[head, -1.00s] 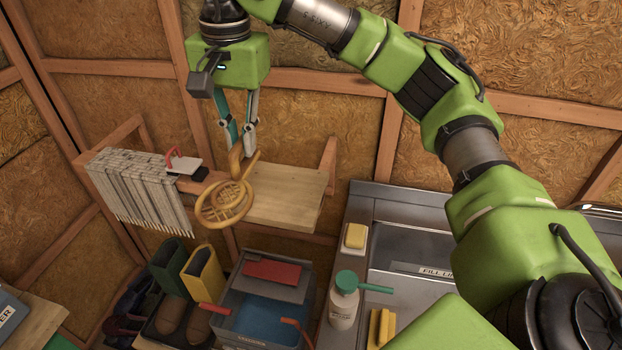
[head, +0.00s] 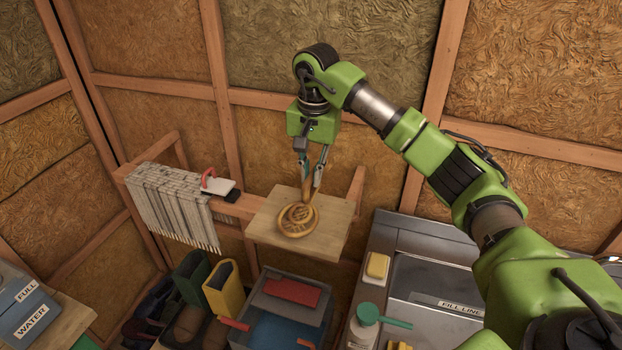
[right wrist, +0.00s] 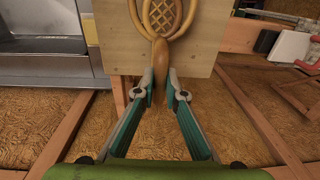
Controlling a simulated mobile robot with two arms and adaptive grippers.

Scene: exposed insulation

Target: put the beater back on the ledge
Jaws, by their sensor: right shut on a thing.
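The beater (head: 298,217) is a tan woven loop with a short handle. My right gripper (head: 311,182) is shut on its handle, and the beater hangs head down over the ledge. The ledge (head: 335,232) is a pale wooden board fixed to the wall at the centre of the head view. I cannot tell whether the beater's head touches the board. In the right wrist view the fingers (right wrist: 166,92) close on the beater's handle (right wrist: 160,75), with the woven head (right wrist: 165,15) in front of the ledge board (right wrist: 118,40). My left gripper is not in view.
A striped cloth (head: 170,205) hangs left of the ledge, with a red-handled brush or float (head: 217,186) beside it.

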